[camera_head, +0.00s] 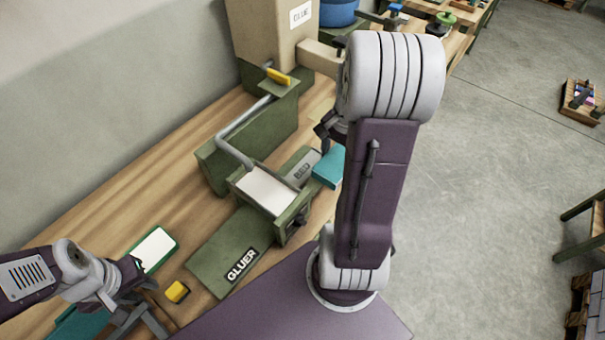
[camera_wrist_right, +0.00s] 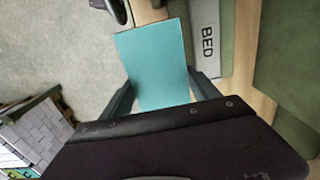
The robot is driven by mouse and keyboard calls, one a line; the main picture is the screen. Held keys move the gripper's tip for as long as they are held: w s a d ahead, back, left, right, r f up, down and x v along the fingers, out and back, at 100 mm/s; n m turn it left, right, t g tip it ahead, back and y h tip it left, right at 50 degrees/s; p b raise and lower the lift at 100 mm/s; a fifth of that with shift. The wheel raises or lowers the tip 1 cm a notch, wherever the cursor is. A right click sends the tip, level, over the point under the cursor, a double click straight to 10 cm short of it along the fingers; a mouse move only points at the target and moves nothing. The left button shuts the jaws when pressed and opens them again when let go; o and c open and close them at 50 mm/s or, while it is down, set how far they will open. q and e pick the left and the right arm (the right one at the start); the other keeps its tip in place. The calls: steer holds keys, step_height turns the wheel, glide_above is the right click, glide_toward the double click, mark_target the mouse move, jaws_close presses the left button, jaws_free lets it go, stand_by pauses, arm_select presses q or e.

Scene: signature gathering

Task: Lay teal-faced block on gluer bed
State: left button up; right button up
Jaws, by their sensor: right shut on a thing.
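The teal-faced block (camera_head: 329,167) is in my right gripper (camera_head: 331,132), beside the gluer bed on its right side in the head view. In the right wrist view the teal face (camera_wrist_right: 155,65) lies between the two fingers of the gripper (camera_wrist_right: 163,92), which is shut on the block. The bed (camera_head: 297,178) is a grey plate marked BED on the green gluer (camera_head: 215,262); it also shows in the wrist view (camera_wrist_right: 205,65), just right of the block. My arm hides part of the block in the head view. My left gripper (camera_head: 142,320) is open and empty at the lower left.
A white-topped green-edged block (camera_head: 155,249) and a yellow item (camera_head: 177,291) lie near my left gripper. A bent grey handle (camera_head: 235,145) and a pale pad (camera_head: 268,192) are on the gluer beside the bed. A beige glue box (camera_head: 270,40) stands behind.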

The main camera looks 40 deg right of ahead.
mark_target(329, 156)
steer(key=shift+w+a+f, duration=0.35)
steer(key=shift+w+a, duration=0.1)
steer(key=shift+w, duration=0.15)
steer(key=shift+w+a+f, duration=0.3)
steer(key=shift+w+a, duration=0.1)
steer(key=shift+w, duration=0.15)
steer(key=w+f, duration=0.1)
steer(key=w, duration=0.1)
steer(key=w+a+f+p, duration=0.1)
steer(key=w+f, duration=0.1)
steer(key=w, duration=0.1)
steer(key=w+a+f, duration=0.1)
steer(key=w+f, duration=0.1)
steer(key=w, duration=0.1)
steer(key=shift+a+p, duration=0.2)
steer(key=shift+p, duration=0.15)
steer(key=shift+w+a+f, duration=0.15)
steer(key=shift+w+f, duration=0.05)
steer(key=shift+s+a+f, duration=0.1)
steer(key=shift+f, duration=0.2)
step_height(329, 156, down, 3)
steer(key=shift+r+p, duration=0.1)
steer(key=shift+p, duration=0.2)
steer(key=shift+f, duration=0.4)
